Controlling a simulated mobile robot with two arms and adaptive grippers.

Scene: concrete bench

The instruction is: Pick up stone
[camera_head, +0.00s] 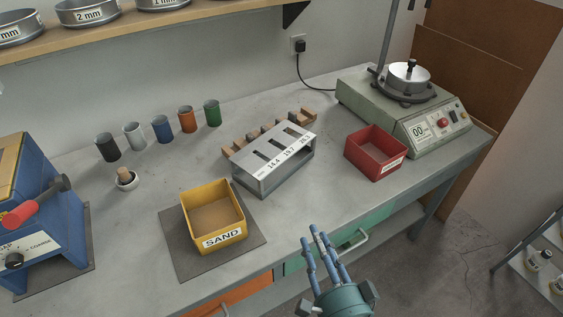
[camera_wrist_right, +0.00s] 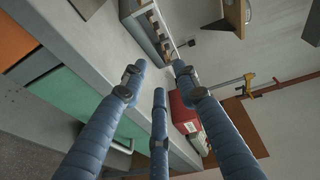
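I cannot make out a stone for certain in either view. A metal slotted gauge (camera_head: 274,158) marked 14.4, 19.7 and 26.3 stands mid-bench, with a brown notched rack (camera_head: 232,150) behind it, partly hidden. My right gripper (camera_head: 318,232) has blue fingers and is at the bench's front edge, in front of the gauge and to the right of the yellow SAND bin. In the right wrist view its fingers (camera_wrist_right: 158,78) are spread apart with nothing between them, so it is open and empty. My left gripper is not in view.
A yellow SAND bin (camera_head: 222,239) sits on a dark mat (camera_head: 176,250). A red bin (camera_head: 364,163) stands near a sieve shaker (camera_head: 437,130).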

